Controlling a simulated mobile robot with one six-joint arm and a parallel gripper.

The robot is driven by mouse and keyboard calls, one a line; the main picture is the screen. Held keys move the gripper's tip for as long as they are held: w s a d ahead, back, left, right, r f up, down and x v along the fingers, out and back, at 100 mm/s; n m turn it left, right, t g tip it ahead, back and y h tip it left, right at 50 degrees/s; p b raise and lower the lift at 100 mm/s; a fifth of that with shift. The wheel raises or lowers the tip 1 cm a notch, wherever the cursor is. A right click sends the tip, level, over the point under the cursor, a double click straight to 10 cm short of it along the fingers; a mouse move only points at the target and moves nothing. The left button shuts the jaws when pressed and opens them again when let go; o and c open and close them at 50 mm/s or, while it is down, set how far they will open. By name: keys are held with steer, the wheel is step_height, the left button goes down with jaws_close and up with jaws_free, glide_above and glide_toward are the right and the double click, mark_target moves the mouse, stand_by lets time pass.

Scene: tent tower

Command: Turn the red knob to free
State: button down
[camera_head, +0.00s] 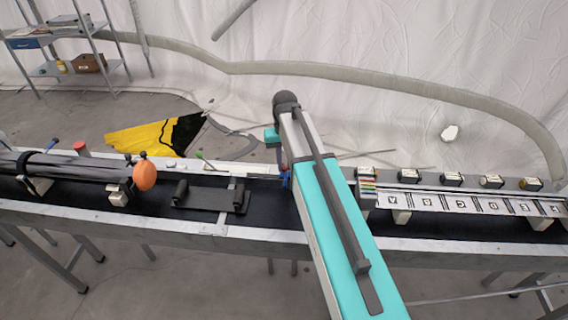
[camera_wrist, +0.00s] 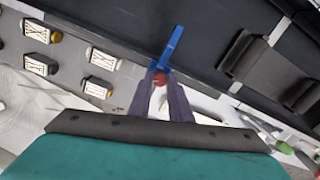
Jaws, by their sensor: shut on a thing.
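My gripper (camera_wrist: 160,76) is shut in the wrist view, its two dark fingers on either side of a small red knob (camera_wrist: 159,82). Only a little of the knob shows between the fingers. A blue bar (camera_wrist: 170,48) sticks out just past the fingertips, tilted; I cannot tell whether it is joined to the knob.
A long black-topped bench (camera_head: 300,228) runs across. Left on it are an orange ball (camera_head: 145,175), a dark bracket (camera_head: 208,198) and a red-topped post (camera_head: 82,147). To the right are a lettered strip (camera_head: 470,204) and several labelled blocks (camera_head: 452,179). A shelf (camera_head: 75,66) stands far left.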

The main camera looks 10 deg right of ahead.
mark_target(285, 167)
steer(key=shift+n+b, duration=0.55)
steer(key=shift+n, duration=1.65)
steer(key=c, duration=1.6)
jaws_free()
steer(key=shift+c, duration=0.2)
steer(key=shift+r, duration=0.15)
step_height(285, 167, up, 14)
steer(key=b, duration=0.4)
steer(key=shift+f, duration=0.25)
